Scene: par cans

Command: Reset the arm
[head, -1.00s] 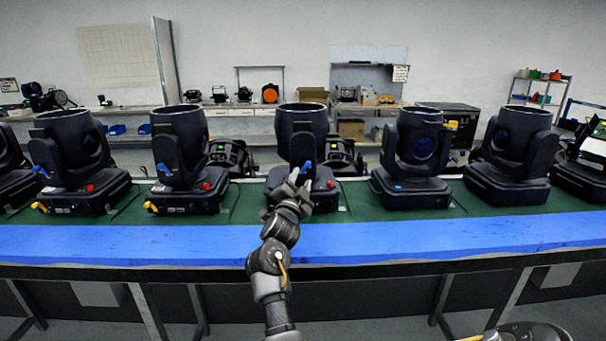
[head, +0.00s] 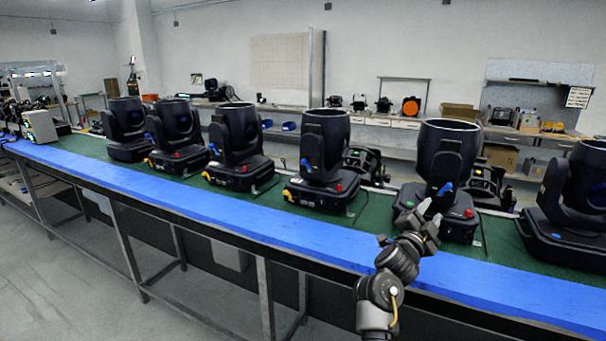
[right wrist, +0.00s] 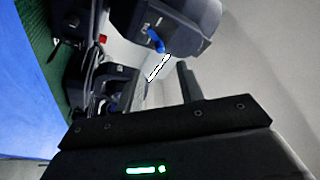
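My right arm comes up from the bottom of the head view. Its gripper (head: 430,213) is in front of a black moving-head light (head: 446,150) with a blue lever and a red button. The two fingertips are apart with nothing visible between them. The right wrist view shows a dark finger (right wrist: 186,82) and a pale one (right wrist: 159,68) with a gap between them. Parts of a light with a blue lever (right wrist: 156,40) are beyond them. I cannot tell whether the fingers touch that light. My left gripper is in neither view.
A long bench with a green top (head: 365,222) and blue front edge (head: 210,222) carries several black lights in a row. Open grey floor (head: 60,275) lies at lower left. Shelves with equipment stand behind. A white box (head: 40,127) is at the far left end.

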